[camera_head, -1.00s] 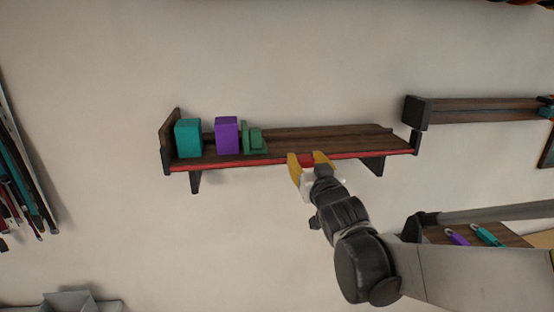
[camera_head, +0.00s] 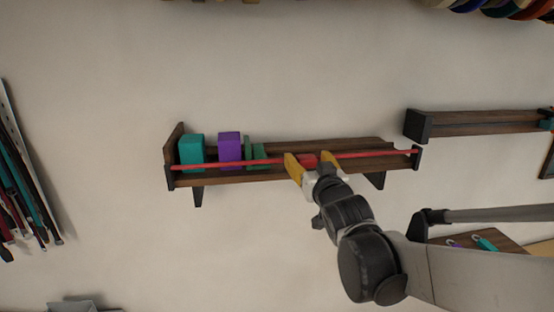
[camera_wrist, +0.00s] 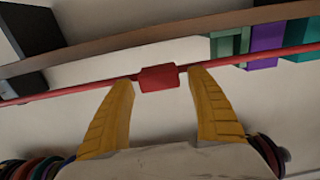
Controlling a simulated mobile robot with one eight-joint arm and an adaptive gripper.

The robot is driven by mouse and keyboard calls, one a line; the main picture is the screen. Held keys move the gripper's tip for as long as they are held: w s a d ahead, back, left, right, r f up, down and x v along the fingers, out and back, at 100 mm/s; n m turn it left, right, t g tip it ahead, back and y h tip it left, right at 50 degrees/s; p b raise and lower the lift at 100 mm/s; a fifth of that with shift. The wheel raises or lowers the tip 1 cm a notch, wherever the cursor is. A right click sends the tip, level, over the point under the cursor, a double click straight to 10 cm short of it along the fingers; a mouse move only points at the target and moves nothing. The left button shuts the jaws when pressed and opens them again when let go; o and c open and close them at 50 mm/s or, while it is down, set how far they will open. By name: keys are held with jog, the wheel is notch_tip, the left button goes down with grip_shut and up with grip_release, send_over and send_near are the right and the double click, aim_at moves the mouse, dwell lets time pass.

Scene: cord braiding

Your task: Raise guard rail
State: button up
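The guard rail (camera_head: 225,164) is a thin red bar along the front of the wooden wall shelf (camera_head: 220,178). It stands raised above the shelf's front edge, across the front of the items, between dark end brackets. A red block (camera_head: 308,160), its grip tab, sits on the bar. In the wrist view the rail (camera_wrist: 60,93) crosses the picture and the tab (camera_wrist: 158,78) lies between my fingertips. My gripper (camera_head: 313,163) has its yellow fingers apart on either side of the tab, with visible gaps in the wrist view (camera_wrist: 164,80).
On the shelf stand a teal box (camera_head: 191,152), a purple box (camera_head: 229,148) and small green pieces (camera_head: 258,152). A second wooden shelf (camera_head: 480,124) is at the right, and another surface with tools (camera_head: 485,243) lies below it. Open wall surrounds the shelf.

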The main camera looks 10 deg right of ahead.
jog(key=shift+s, duration=0.1)
jog(key=s, duration=1.2)
jog(key=shift+f, duration=0.1)
jog(key=s+f+g+b, duration=0.3)
jog(key=s+f+b, duration=0.2)
jog(key=f+b, duration=0.6)
jog(key=s+f+g+b, duration=0.4)
jog(key=f+b, duration=0.6)
jog(key=f, duration=1.2)
jog(key=s+f+g+b, duration=0.4)
jog(key=s+f+b, duration=0.3)
jog(key=f+b, duration=0.4)
notch_tip(320, 180, down, 7)
jog(key=shift+s+r+b, duration=0.15)
jog(key=shift+s+b, duration=0.15)
jog(key=shift+s, duration=0.1)
